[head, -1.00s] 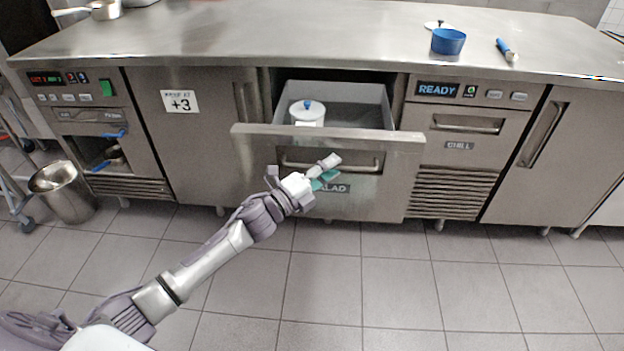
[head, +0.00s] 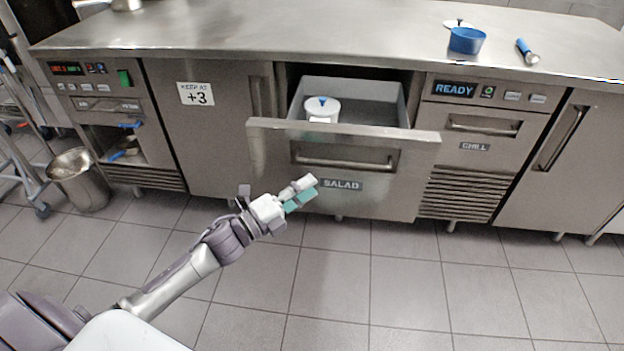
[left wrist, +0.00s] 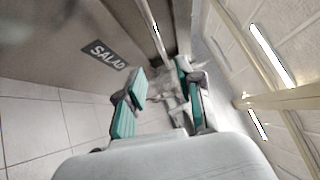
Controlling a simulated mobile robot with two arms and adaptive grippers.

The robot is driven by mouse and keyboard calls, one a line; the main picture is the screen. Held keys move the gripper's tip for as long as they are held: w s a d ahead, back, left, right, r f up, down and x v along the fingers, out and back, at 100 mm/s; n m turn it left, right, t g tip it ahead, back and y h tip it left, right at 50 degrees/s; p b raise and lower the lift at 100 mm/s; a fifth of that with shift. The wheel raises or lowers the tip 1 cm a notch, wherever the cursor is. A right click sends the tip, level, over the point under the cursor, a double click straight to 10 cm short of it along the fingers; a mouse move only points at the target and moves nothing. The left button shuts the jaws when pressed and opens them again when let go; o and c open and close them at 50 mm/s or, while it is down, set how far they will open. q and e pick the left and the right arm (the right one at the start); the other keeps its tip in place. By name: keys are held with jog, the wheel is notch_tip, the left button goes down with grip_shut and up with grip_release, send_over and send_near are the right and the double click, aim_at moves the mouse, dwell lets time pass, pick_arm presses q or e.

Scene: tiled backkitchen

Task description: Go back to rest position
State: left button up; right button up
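My left gripper (head: 301,194) is in front of the counter, low and to the left of the SALAD label, apart from the drawer. In the left wrist view its two green-padded fingers (left wrist: 160,98) stand apart with nothing held between them. The salad drawer (head: 345,131) is pulled open. A white lidded container with a blue knob (head: 322,112) stands upright inside it, toward the left. The SALAD label also shows in the left wrist view (left wrist: 104,54). My right gripper is in neither view.
A metal bin (head: 80,180) stands on the floor at the left, near a cart (head: 20,165). The tiled floor (head: 400,290) in front is clear.

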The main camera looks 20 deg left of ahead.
pick_arm(q)
jog(key=shift+f, duration=0.1)
